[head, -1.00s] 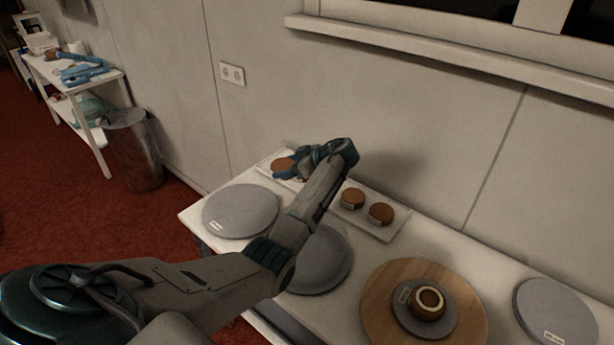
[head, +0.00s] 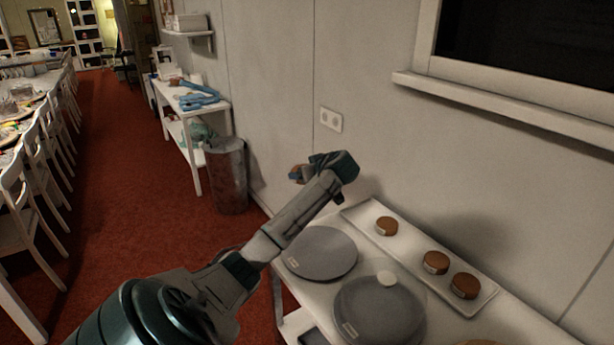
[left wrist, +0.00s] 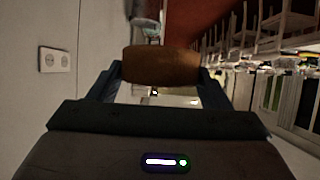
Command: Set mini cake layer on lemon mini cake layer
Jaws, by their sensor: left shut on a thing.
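My left gripper (head: 298,174) is raised in the air beyond the table's left end, left of the white tray. It is shut on a brown mini cake layer (left wrist: 161,66), which sits between the two fingers in the left wrist view. In the head view only a small edge of this layer shows beside the fingers. Which cake is the lemon layer I cannot tell. My right gripper is not in view.
The white tray (head: 409,238) lies along the wall. A metal bin (head: 227,178) and a shelf stand (head: 193,105) are behind on the left.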

